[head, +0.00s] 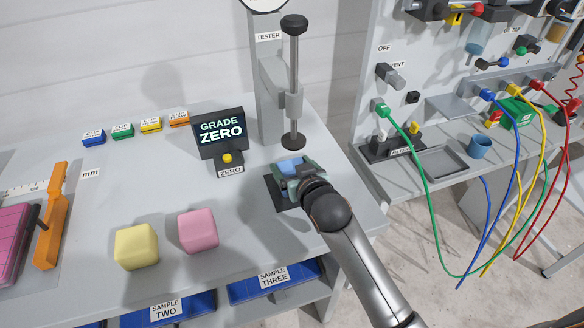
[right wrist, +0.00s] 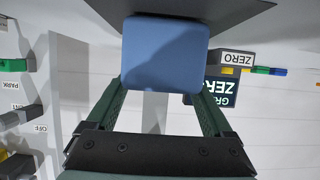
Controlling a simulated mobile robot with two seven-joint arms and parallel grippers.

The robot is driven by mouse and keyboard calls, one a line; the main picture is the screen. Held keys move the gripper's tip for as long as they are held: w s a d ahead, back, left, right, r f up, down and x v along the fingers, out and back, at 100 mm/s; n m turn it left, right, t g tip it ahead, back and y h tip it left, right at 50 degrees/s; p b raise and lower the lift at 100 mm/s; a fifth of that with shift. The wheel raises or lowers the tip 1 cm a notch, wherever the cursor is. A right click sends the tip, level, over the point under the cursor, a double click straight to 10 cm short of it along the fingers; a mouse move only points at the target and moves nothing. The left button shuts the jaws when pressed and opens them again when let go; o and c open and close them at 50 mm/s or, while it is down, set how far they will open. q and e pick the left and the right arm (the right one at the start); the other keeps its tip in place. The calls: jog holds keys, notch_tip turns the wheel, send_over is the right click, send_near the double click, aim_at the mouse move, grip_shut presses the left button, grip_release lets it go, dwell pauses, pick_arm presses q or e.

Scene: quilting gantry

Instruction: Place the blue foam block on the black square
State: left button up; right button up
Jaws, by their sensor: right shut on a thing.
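The blue foam block (head: 291,164) is between the fingers of my right gripper (head: 299,178), over the black square at the foot of the tester. In the right wrist view the block (right wrist: 165,50) sits between the fingertips of the same gripper (right wrist: 164,88), which is shut on it. The black square (head: 278,194) is partly hidden by the gripper and block. In the wrist view the square (right wrist: 235,14) lies right beyond the block. I cannot tell whether they touch. My left gripper is not in view.
The tester column (head: 270,100) with its plunger (head: 293,138) stands just behind the block. The grade display (head: 221,131) is to its left. Pink (head: 198,231) and yellow (head: 137,247) foam blocks lie at the table's front. Cables hang at right.

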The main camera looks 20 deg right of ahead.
jog(key=shift+f, duration=0.1)
jog(key=shift+s, duration=0.1)
jog(key=shift+f, duration=0.15)
jog(key=o, duration=1.2)
jog(key=shift+c, duration=0.2)
